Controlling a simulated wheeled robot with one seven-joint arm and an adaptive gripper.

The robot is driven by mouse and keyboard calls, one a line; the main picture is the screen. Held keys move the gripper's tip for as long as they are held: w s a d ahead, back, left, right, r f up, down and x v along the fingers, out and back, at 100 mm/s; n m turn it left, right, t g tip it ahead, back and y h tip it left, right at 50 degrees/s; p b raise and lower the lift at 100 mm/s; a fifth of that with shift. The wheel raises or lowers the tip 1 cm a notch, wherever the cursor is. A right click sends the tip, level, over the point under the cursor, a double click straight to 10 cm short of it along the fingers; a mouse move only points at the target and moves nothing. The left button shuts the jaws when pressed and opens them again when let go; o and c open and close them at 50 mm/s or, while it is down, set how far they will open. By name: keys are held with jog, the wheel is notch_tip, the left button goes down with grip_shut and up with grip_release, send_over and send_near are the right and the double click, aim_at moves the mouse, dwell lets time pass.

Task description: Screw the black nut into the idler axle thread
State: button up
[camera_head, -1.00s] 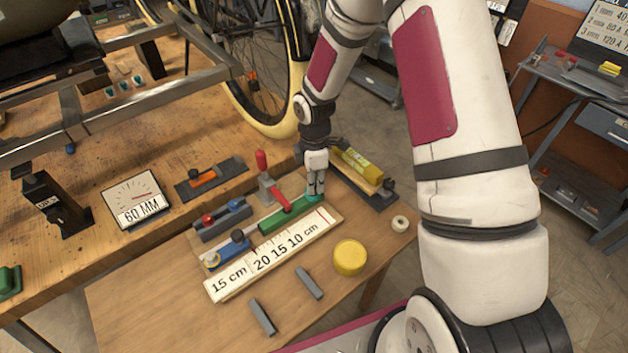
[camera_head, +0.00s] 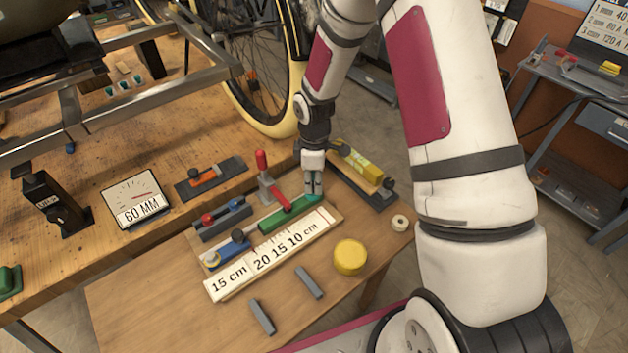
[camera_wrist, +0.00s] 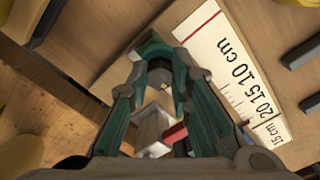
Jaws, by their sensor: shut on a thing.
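My gripper (camera_head: 314,189) points down at the right end of a green bar (camera_head: 284,218) on a wooden fixture board. In the wrist view its green fingers (camera_wrist: 158,60) come together on a small thing, mostly hidden by the fingers, that I cannot identify. A grey-white block (camera_wrist: 153,128) and a red part (camera_wrist: 175,133) show below, between the fingers. I cannot make out the black nut or the idler axle thread for certain in either view.
A white ruler strip (camera_head: 268,262) runs along the board's front. A red-handled clamp (camera_head: 265,175) stands close left of my gripper. A yellow block (camera_head: 362,168) lies behind it. A yellow round (camera_head: 350,257), a pale ring (camera_head: 400,223) and two grey bars (camera_head: 309,282) lie in front.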

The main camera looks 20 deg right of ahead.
jog(key=shift+m, duration=0.8)
jog(key=shift+m, duration=0.9)
jog(key=o, duration=0.6)
jog(key=shift+n, duration=0.9)
